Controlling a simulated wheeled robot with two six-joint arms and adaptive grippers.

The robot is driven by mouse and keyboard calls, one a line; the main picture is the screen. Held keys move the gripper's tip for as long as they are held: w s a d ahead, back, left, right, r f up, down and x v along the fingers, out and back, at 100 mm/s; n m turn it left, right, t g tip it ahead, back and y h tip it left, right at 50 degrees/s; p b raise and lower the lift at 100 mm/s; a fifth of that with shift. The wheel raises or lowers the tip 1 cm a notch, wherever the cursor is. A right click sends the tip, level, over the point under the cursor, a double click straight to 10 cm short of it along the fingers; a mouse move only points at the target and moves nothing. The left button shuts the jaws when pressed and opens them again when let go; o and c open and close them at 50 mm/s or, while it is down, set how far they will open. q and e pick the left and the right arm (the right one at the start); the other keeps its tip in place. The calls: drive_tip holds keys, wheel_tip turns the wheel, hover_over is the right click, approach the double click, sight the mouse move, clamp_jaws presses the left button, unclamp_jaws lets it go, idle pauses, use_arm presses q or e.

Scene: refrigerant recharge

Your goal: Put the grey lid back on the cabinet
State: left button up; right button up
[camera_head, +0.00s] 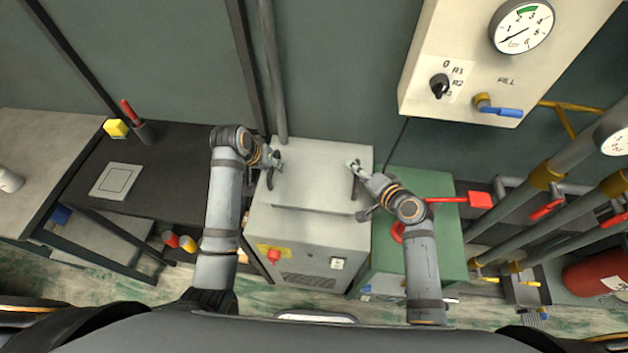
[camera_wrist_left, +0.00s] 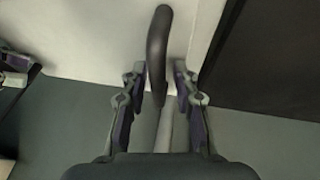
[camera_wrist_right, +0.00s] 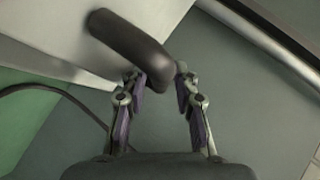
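The grey lid (camera_head: 315,185) lies over the top of the pale cabinet (camera_head: 300,235) in the middle of the head view. Whether it is fully seated I cannot tell. It has a dark handle on each side. My left gripper (camera_head: 273,162) is at the left handle (camera_wrist_left: 157,45); its fingers stand apart on either side of it, with small gaps showing. My right gripper (camera_head: 356,168) is at the right handle (camera_wrist_right: 130,45), which slants to its end between the parted fingertips and overlaps the left one. Contact there is unclear.
A black bench (camera_head: 175,165) with a square grey plate (camera_head: 117,181) stands left. A green cabinet (camera_head: 425,240) adjoins on the right. A gauge panel (camera_head: 500,70) hangs above right, with pipes and red valves beyond. A vertical pipe (camera_head: 272,70) runs behind the cabinet.

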use_arm(q)
drive_tip(key=v, duration=1.2)
use_arm(e)
drive_tip(key=v, duration=1.2)
